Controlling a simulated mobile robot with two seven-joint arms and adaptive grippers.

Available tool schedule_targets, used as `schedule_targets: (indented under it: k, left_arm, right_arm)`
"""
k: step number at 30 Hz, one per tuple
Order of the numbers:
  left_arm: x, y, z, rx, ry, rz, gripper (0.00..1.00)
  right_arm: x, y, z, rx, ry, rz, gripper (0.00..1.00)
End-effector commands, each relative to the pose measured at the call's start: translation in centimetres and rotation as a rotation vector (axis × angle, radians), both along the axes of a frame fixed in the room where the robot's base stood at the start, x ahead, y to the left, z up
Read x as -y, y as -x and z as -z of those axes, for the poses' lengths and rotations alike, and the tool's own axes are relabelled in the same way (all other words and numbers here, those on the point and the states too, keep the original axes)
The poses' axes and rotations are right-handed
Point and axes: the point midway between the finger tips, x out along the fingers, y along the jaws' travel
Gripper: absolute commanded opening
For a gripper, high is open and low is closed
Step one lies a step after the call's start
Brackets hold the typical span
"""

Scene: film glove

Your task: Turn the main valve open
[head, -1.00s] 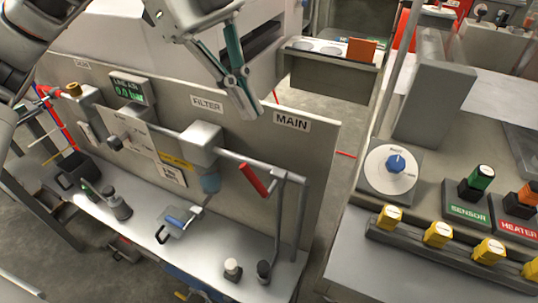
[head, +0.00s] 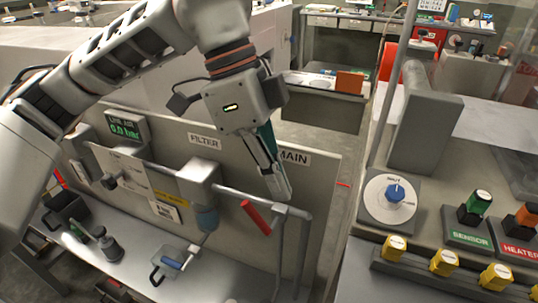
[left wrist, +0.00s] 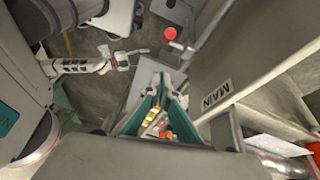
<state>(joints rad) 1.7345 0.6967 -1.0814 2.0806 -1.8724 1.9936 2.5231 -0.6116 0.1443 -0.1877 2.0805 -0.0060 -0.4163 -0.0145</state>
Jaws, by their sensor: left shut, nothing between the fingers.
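The main valve's red lever handle (head: 256,217) slants down to the right at the pipe, below the MAIN label (head: 295,157). My left gripper (head: 281,192) is shut and empty, its fingers pointing down just above and right of the handle, apparently apart from it. It partly covers the label's left end. In the left wrist view its closed fingers (left wrist: 161,88) point away from the MAIN label (left wrist: 217,95). A red rounded shape (left wrist: 169,33) there may be the handle's end. A pale jointed arm (left wrist: 80,67) may be my right one; its jaws are unclear.
The grey upright panel (head: 325,185) stands behind the pipe (head: 240,195) and its bracket. The filter (head: 207,217) is left of the handle. A console with a blue knob (head: 396,193) and several yellow connectors stands right, across a floor gap.

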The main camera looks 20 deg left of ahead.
Motion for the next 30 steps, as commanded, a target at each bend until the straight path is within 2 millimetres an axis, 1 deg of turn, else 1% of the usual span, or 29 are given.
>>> schedule_targets:
  k: [1,2,6,9,15,25,30]
  left_arm:
    - [0.4,0.1,1.3,-0.005,0.000,0.003,0.00]
    - [0.6,0.1,1.8,-0.005,0.000,0.004,0.00]
    - [-1.2,0.4,2.8,-0.001,0.001,-0.003,0.00]
    - [-2.0,0.5,3.3,-0.001,0.001,-0.003,0.00]
    - [-2.7,0.7,3.6,0.000,0.001,0.001,0.00]
    - [-2.7,0.7,3.6,0.002,0.002,0.000,0.00]
    - [-2.8,0.2,3.7,-0.001,0.020,-0.001,0.00]
  right_arm:
    - [0.0,0.1,0.3,-0.003,0.000,-0.001,0.40]
    - [-0.1,0.1,0.3,-0.002,-0.001,-0.001,0.40]
    - [-0.2,-0.4,-0.2,0.011,-0.003,-0.005,0.40]
    - [-0.2,-0.7,-0.3,0.018,-0.003,-0.008,0.40]
    - [-0.4,-1.0,-0.6,0.025,-0.005,-0.010,0.40]
    - [-0.4,-0.8,-0.5,0.021,-0.006,-0.010,0.40]
    - [-0.4,-0.6,-0.3,0.017,-0.006,-0.009,0.40]
